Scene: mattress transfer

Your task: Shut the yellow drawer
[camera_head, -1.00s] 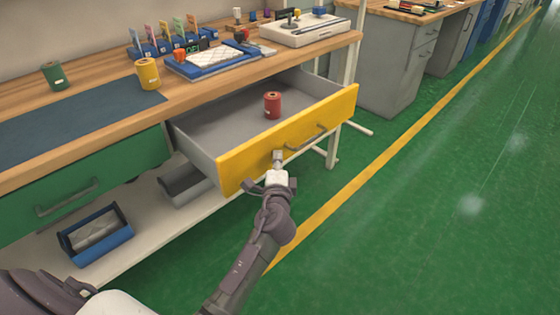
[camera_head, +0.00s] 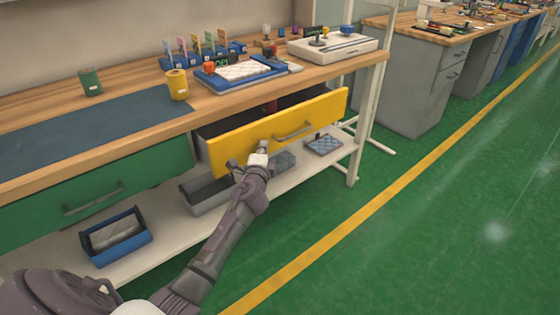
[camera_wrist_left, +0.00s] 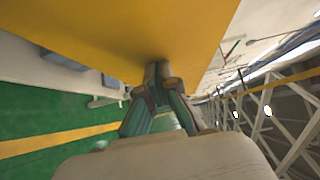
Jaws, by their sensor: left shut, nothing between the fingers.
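The yellow drawer (camera_head: 240,142) sits under the right part of the workbench and is still partly open, its front sticking out a little from the bench. Its front also fills the top of the left wrist view (camera_wrist_left: 110,35). A dark bar handle (camera_head: 293,131) is on the front. A red spool (camera_head: 270,106) stands inside, mostly hidden by the bench top and drawer front. My left gripper (camera_head: 262,148) is shut and empty, its fingertips against the lower middle of the drawer front, left of the handle. In the left wrist view its fingers (camera_wrist_left: 158,75) meet the yellow face. My right gripper is not in view.
The wooden bench top (camera_head: 130,119) holds a green spool (camera_head: 91,82), a yellow spool (camera_head: 177,84), a blue tray (camera_head: 240,75) and a white control box (camera_head: 333,46). A green drawer (camera_head: 95,195) is shut at left. Bins stand on the lower shelf (camera_head: 150,245). Green floor at right is clear.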

